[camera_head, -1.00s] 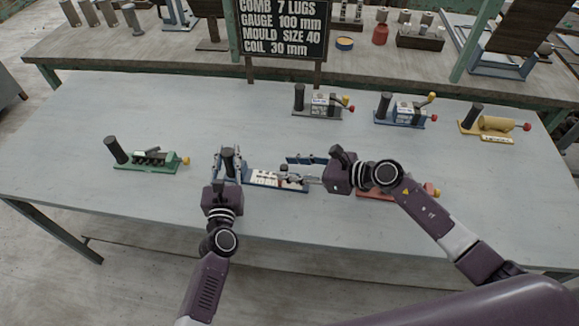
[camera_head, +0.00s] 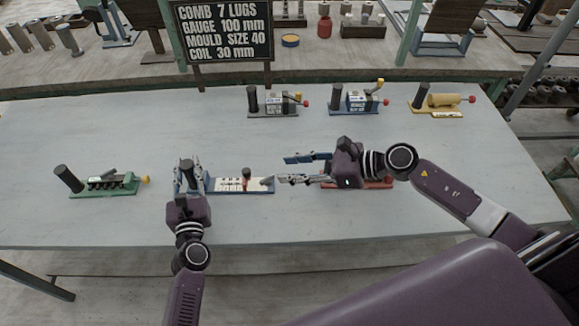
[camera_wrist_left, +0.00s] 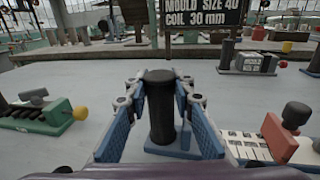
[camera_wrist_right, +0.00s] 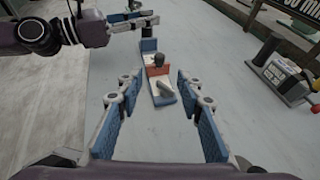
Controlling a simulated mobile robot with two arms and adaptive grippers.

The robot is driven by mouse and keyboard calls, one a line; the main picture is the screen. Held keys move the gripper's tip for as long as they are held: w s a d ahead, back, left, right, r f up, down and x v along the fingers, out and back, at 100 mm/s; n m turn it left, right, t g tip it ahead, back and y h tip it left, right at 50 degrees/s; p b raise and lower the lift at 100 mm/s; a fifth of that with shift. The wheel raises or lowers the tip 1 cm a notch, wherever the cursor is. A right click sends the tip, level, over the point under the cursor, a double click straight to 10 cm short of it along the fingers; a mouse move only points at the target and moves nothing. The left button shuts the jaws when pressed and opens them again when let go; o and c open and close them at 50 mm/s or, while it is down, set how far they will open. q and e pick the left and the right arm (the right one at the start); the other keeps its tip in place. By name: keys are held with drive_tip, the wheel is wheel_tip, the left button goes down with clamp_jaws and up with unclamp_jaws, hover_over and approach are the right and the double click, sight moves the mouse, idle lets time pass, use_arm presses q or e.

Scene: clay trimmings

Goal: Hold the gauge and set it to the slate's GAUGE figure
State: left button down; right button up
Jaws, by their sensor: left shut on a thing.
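The gauge (camera_head: 225,187) lies on the table, a blue base with a white scale, a dark upright post (camera_wrist_left: 160,105) at its left end and a red slider with a dark knob (camera_head: 246,174). The slider stands past the scale's middle; its exact reading is too small to tell. My left gripper (camera_head: 187,172) is shut around the post. My right gripper (camera_head: 285,169) is open and empty, just right of the gauge's right end and apart from the slider. The right wrist view shows the slider (camera_wrist_right: 158,69) beyond its open fingers. The slate (camera_head: 222,32) reads "GAUGE 100 mm".
A green device (camera_head: 105,184) stands at the left. Grey (camera_head: 272,105), blue (camera_head: 355,103) and yellow (camera_head: 437,104) devices line the back. A red device (camera_head: 372,183) is partly hidden by my right gripper. The front of the table is clear.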

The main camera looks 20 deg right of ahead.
use_arm(q)
drive_tip(key=c, duration=1.6)
unclamp_jaws()
drive_tip(key=shift+s, duration=0.1)
